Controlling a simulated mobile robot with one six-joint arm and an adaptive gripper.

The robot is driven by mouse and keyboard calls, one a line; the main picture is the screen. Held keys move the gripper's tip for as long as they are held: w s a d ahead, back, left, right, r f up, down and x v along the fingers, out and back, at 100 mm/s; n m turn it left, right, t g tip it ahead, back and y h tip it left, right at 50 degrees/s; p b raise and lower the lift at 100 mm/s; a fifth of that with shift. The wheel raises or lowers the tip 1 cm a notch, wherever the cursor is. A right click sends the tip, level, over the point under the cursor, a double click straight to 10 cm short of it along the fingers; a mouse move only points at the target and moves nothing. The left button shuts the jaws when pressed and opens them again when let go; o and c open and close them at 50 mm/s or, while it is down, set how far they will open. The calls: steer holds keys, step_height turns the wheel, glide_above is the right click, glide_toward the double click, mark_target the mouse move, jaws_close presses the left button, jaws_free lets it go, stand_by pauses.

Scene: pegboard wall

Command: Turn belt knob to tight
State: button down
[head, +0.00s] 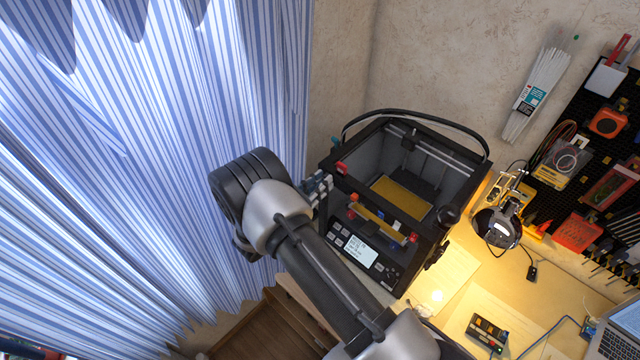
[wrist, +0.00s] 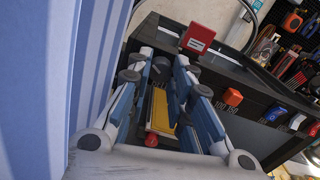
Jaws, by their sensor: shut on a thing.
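A black open-topped 3D printer (head: 361,249) stands on the bench and fills the right of the wrist view (wrist: 262,84). My gripper (head: 322,184) is at its left side, just left of a red part on the upper front corner. In the wrist view, my gripper (wrist: 161,62) has its fingers closed around a small dark knob (wrist: 160,68), seemingly the belt knob. The fingers hide most of it, and its setting cannot be read. In the head view the knob is hidden behind my gripper.
The red part (head: 341,168) and an orange part (head: 354,197) sit close to my gripper. A striped curtain (head: 170,120) hangs close on the left.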

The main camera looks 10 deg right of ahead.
steer(key=shift+f+b, duration=0.1)
steer(key=shift+b, duration=0.25)
steer(key=shift+m+b, duration=12.1)
steer(key=shift+b, duration=3.65)
steer(key=c, duration=1.4)
jaws_free()
steer(key=shift+w, duration=0.1)
